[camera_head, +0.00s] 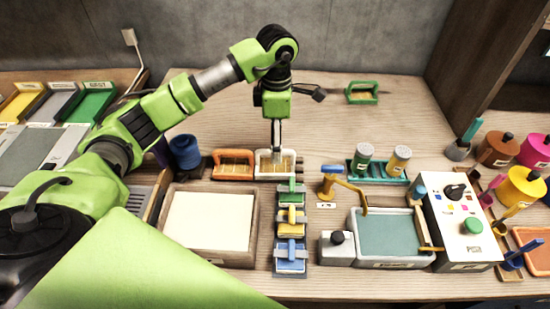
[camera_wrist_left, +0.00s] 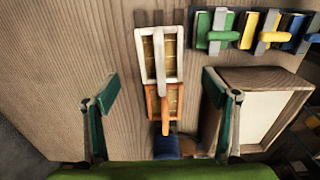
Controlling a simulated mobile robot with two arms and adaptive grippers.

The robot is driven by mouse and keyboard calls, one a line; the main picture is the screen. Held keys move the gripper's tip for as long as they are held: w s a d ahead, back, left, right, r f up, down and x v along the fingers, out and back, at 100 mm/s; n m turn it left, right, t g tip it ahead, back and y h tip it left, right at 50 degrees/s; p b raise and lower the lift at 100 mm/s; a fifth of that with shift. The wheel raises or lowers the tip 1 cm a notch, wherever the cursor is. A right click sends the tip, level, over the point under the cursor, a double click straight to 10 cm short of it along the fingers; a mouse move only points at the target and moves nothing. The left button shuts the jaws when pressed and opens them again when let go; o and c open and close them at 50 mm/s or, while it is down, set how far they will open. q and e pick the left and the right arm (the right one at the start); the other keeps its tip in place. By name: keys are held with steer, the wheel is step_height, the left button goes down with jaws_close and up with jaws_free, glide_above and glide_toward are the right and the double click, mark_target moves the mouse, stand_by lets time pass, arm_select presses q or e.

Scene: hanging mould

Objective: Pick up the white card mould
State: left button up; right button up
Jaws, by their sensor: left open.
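The white card mould (camera_head: 262,170) is a white frame with a handle and a tan inner face. In the left wrist view, the white mould (camera_wrist_left: 144,72) lies beyond the orange one (camera_wrist_left: 151,110). My left gripper (camera_head: 276,142) is above the white mould in the head view and covers part of it. In the wrist view its green-padded fingers (camera_wrist_left: 160,91) are spread wide, with nothing held between them. My right gripper is not in view.
A tray with a cream sheet (camera_head: 210,220) stands in front. A rack of small coloured blocks (camera_head: 291,222) is front right of the white mould. A blue round object (camera_head: 184,150) stands left. The table behind is mostly clear.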

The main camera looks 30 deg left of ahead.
mark_target(275, 166)
arm_select(q)
step_height(275, 166, down, 3)
steer(key=shift+r, duration=0.15)
steer(key=shift+f+p, duration=0.3)
steer(key=shift+f, duration=0.55)
steer(key=f, duration=0.1)
steer(key=f+p, duration=0.1)
steer(key=f, duration=0.1)
steer(key=shift+s+a+f+p, duration=0.15)
steer(key=shift+s+f+p, duration=0.05)
steer(key=shift+f+p, duration=0.1)
steer(key=shift+w+f, duration=0.1)
steer(key=shift+f, duration=0.2)
steer(key=c, duration=1.2)
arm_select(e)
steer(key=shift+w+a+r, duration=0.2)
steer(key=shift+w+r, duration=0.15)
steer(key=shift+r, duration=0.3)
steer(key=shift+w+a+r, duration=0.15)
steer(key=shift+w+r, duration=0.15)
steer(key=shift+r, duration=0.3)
